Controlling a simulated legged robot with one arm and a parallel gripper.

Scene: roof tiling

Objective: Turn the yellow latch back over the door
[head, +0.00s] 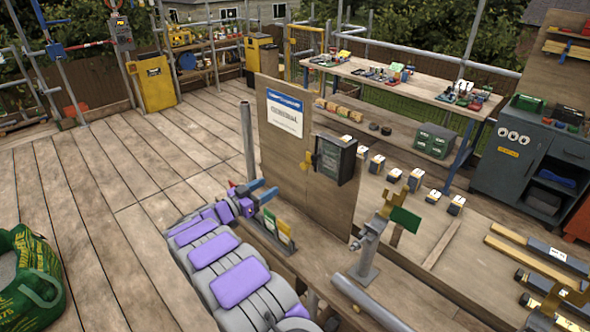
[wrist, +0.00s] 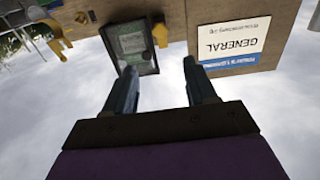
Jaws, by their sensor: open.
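A dark box with a framed, window-like door (head: 334,158) is mounted on an upright wooden board. The yellow latch (head: 311,160) sits at the box's left edge in the head view. In the upside-down wrist view the door (wrist: 133,42) is at upper centre, and the latch (wrist: 160,34) stands beside its right edge, not across its face. The door looks shut. My gripper (head: 265,191) is open and empty, with blue fingers, left of and below the box in the head view. In the wrist view the gripper (wrist: 162,82) points toward the board, apart from the latch.
A "GENERAL" sign (head: 285,112) is on the same board (head: 270,150). A grey post (head: 248,145) stands left of it. A metal stand with a green tag (head: 405,219) is to the right. Green and yellow cards (head: 278,230) stand below my gripper.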

